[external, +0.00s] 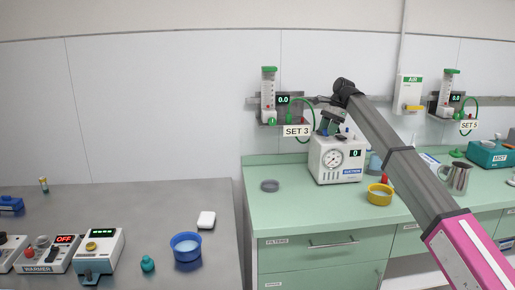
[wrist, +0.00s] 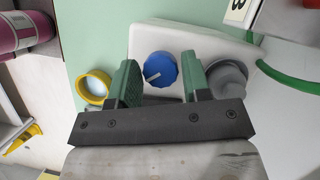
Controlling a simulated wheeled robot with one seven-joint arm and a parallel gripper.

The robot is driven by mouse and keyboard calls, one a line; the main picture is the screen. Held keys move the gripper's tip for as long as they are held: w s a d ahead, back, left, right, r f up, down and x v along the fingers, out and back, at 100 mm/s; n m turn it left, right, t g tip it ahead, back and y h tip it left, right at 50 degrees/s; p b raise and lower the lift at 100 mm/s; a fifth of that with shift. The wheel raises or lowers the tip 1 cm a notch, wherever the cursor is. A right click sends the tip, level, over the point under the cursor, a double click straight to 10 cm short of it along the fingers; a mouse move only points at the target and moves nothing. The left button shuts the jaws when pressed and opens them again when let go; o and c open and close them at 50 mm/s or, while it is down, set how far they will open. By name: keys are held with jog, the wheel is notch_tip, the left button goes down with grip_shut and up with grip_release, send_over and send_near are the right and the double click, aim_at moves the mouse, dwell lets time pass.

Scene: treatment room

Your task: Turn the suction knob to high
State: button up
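The suction unit (external: 325,172) is a white box with a round gauge, a display reading 0 and a blue label, standing on the green counter. Its white top (wrist: 205,40) shows in the wrist view. The blue knob (wrist: 161,66) with a white pointer mark sits on that top, the pointer towards the lower left. My gripper (wrist: 159,72) is open, its two green-padded fingers on either side of the knob, with visible gaps. In the external view my gripper (external: 329,126) is over the unit's top, pointing down. Whether the fingertips reach the knob's height is hard to tell.
A grey round fitting (wrist: 228,76) stands right beside the right finger. A yellow bowl (external: 380,194) is right of the unit, and a grey dish (external: 270,186) is left of it. A flowmeter with a green hose (external: 313,116) hangs on the wall behind.

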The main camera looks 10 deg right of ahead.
jog(key=shift+o, duration=0.6)
jog(key=shift+s+m+t, duration=0.15)
jog(key=shift+m+t, duration=0.25)
jog(key=shift+m, duration=0.8)
jog(key=m+t, duration=0.2)
jog(key=m, duration=0.3)
jog(key=shift+m, duration=0.3)
jog(key=v, duration=1.1)
jog(key=s+a+f+n, duration=0.1)
jog(key=s+a+f, duration=0.1)
jog(key=s+f, duration=0.6)
jog(key=s+a+f+n+g, duration=0.1)
jog(key=s+a+f+n, duration=0.1)
jog(key=s+f, duration=0.6)
jog(key=s+a+f+n, duration=0.1)
jog(key=s+a+f, duration=0.2)
jog(key=s+f, duration=0.5)
jog(key=shift+a+f+n, duration=0.3)
jog(key=shift+f, duration=0.25)
